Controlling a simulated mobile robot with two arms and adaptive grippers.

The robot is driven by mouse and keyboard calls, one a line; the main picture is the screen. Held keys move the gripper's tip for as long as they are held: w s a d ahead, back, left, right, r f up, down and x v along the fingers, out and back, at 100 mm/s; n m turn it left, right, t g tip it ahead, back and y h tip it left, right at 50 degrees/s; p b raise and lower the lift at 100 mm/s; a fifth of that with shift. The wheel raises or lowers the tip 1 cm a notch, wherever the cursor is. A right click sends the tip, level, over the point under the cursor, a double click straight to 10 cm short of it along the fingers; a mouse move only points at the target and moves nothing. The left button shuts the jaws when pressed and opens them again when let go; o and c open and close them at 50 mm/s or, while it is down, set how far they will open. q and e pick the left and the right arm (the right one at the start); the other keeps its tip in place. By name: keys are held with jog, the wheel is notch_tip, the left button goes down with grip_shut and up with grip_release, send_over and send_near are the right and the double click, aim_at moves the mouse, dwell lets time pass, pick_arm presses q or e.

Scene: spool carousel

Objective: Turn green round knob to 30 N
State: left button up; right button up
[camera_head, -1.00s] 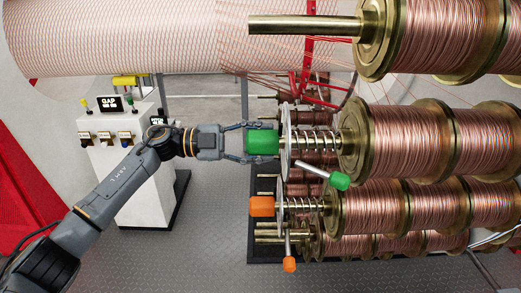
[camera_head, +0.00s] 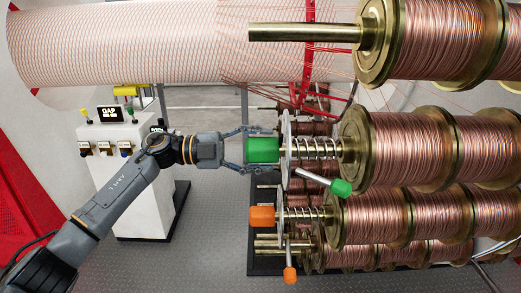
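The green round knob (camera_head: 262,150) sits at the left end of a spring-loaded shaft, in front of a thin pale disc (camera_head: 286,148). My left gripper (camera_head: 256,150) comes in from the left, level with the knob. Its fingers are spread, one above and one below the knob's left part. They look apart from its surface, but contact is hard to judge. A green-tipped lever (camera_head: 341,187) slants down to the right from the disc. No force reading is legible near the knob. My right gripper is not in view.
An orange knob (camera_head: 262,216) and an orange-tipped lever (camera_head: 290,274) are just below. Copper wire spools (camera_head: 385,147) fill the right side. A bare brass shaft (camera_head: 305,32) juts out above. A white control cabinet (camera_head: 140,190) stands behind my arm at left.

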pick_arm(q)
jog(key=shift+o, duration=0.4)
jog(key=shift+a, duration=0.2)
jog(key=a, duration=1.1)
jog(key=shift+a, duration=0.35)
jog(key=shift+f, duration=0.1)
